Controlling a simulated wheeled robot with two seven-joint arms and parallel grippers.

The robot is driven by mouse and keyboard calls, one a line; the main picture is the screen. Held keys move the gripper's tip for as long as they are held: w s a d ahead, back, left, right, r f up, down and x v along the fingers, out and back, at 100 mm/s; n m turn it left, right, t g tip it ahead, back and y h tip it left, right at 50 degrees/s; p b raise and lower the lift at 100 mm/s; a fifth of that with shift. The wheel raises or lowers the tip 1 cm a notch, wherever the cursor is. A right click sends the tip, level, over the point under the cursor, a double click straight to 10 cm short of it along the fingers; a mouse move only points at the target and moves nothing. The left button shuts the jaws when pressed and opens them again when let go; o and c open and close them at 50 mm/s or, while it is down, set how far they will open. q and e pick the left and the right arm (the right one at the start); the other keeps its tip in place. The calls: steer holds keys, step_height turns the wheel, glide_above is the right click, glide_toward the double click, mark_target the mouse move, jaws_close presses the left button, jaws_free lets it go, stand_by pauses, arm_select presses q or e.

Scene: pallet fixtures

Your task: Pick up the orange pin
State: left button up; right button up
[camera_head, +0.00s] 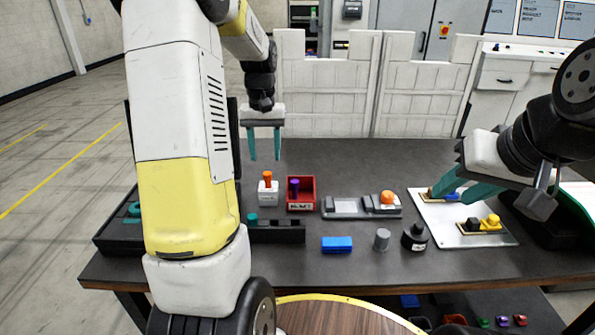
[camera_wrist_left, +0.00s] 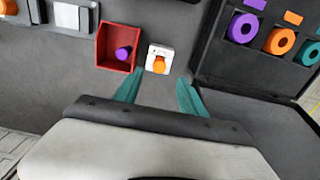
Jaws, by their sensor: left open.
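The orange pin (camera_head: 267,177) stands upright in a small white block (camera_head: 268,193) on the dark table. In the left wrist view the orange pin (camera_wrist_left: 159,65) and its white block (camera_wrist_left: 160,51) lie just beyond the fingertips, about centred between them. My left gripper (camera_head: 265,156) is open and empty, pointing down above and behind the pin; it also shows in the left wrist view (camera_wrist_left: 159,85). My right gripper (camera_head: 451,194) has its fingers apart over the white plate at the right, with a blue piece (camera_head: 453,197) between them; contact cannot be told.
A red bin (camera_head: 303,205) with a purple pin (camera_head: 294,188) stands right beside the white block. A grey fixture (camera_head: 350,213) with an orange knob (camera_head: 387,197), a blue block (camera_head: 337,244), a grey cylinder (camera_head: 382,240) and a black bottle (camera_head: 414,237) are further right. A dark rack (camera_wrist_left: 238,55) holds rings.

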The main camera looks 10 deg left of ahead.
mark_target(267, 173)
arm_select(q)
step_height(267, 173, down, 8)
steer(key=shift+s+d+r, duration=0.1)
steer(key=shift+s+r, duration=0.05)
steer(key=shift+r, duration=0.05)
jaws_close()
